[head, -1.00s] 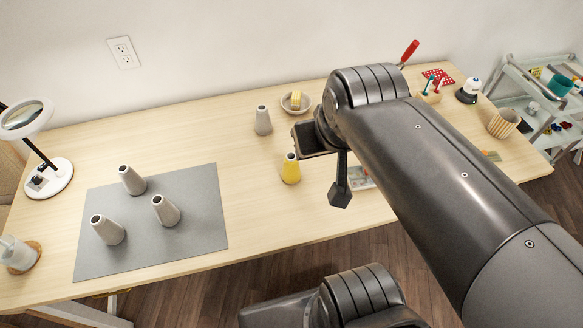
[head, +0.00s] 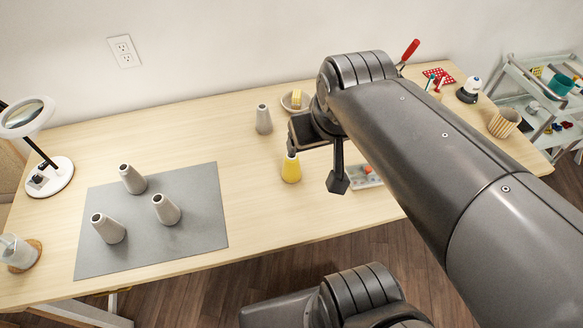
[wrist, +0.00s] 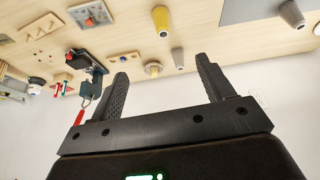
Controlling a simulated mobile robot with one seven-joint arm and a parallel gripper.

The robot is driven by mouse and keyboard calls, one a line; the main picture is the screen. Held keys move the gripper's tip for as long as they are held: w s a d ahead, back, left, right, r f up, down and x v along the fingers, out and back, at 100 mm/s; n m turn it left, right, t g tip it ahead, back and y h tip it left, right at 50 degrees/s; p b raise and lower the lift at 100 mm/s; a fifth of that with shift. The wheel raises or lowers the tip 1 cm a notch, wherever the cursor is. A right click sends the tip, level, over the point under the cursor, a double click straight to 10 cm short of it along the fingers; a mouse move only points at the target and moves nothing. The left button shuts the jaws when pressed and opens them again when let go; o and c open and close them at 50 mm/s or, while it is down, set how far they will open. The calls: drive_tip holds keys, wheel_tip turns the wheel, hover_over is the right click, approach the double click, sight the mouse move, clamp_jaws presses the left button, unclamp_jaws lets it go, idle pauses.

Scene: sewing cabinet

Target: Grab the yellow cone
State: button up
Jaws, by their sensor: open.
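The yellow cone (head: 291,170) stands upright on the wooden table, right of the grey mat. In the wrist view the yellow cone (wrist: 161,19) appears beyond the fingertips, roughly between the fingers' directions. My gripper (head: 315,166) is open, with one finger overlapping the cone's top and the other to its right in the head view. The wrist view shows my gripper (wrist: 161,70) empty, with both fingers apart from the cone. The head view does not show clearly how far the near finger is from the cone.
Several grey cones (head: 167,210) stand on the grey mat (head: 205,235). Another grey cone (head: 263,119) stands behind the yellow one, near a small bowl (head: 287,106). A tray with small parts (head: 366,178) lies right of my gripper. The table between mat and yellow cone is clear.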

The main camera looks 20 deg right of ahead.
drive_tip(key=w+f+n+g, duration=0.3)
drive_tip(key=w+f, duration=0.4)
drive_tip(key=w, duration=0.4)
drive_tip(key=n+g, duration=0.2)
drive_tip(key=n, duration=0.1)
approach(292, 164)
drive_tip(key=w+f, duration=0.1)
drive_tip(key=w, duration=0.1)
drive_tip(key=shift+w+d+f, duration=0.1)
drive_tip(key=shift+f, duration=2.8)
drive_tip(key=shift+d+f, duration=0.1)
drive_tip(key=shift+f, duration=2.85)
drive_tip(key=c, duration=1.1)
